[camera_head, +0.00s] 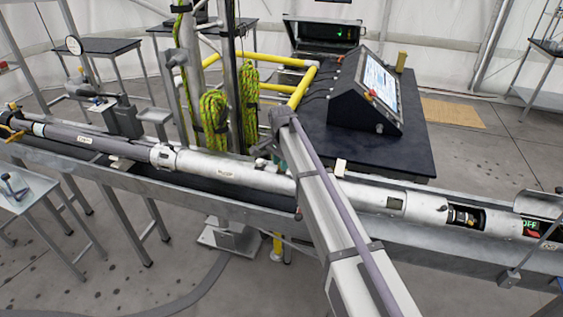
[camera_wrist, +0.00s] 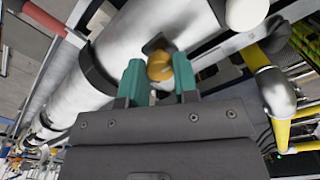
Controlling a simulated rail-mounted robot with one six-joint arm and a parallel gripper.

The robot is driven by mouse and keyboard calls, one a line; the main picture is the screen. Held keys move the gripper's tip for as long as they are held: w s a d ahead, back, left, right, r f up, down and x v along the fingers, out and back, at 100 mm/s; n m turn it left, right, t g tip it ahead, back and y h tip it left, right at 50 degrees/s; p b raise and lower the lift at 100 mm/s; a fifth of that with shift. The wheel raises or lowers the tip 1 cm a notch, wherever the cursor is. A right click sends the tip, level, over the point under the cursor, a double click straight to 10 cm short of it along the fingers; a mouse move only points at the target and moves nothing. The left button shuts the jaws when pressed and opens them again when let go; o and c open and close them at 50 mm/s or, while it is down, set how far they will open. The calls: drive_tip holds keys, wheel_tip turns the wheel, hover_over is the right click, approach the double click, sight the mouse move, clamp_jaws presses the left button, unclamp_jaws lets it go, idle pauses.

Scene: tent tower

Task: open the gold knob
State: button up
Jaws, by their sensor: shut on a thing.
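The gold knob (camera_wrist: 160,67) sits at a dark slot in the side of a long silver tube (camera_wrist: 125,45) in the wrist view. My gripper (camera_wrist: 158,72) has its two teal fingers on either side of the knob, shut on it. In the head view the silver tube (camera_head: 230,172) lies along a metal trough. My arm reaches across it there and hides the knob, and only a little teal of my gripper (camera_head: 278,162) shows behind the arm.
A black table (camera_head: 425,150) with a control console (camera_head: 365,92) stands behind the tube. Yellow railings (camera_head: 270,60) and coiled green ropes (camera_head: 213,115) stand near my gripper. A metal stool (camera_head: 25,190) is at the left.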

drive_tip(key=n, duration=0.4)
drive_tip(key=shift+n, duration=0.3)
drive_tip(key=n, duration=0.4)
drive_tip(key=shift+n, duration=0.3)
drive_tip(key=n, duration=0.4)
drive_tip(key=shift+n, duration=2)
drive_tip(key=o, duration=0.9)
drive_tip(key=shift+o, duration=0.2)
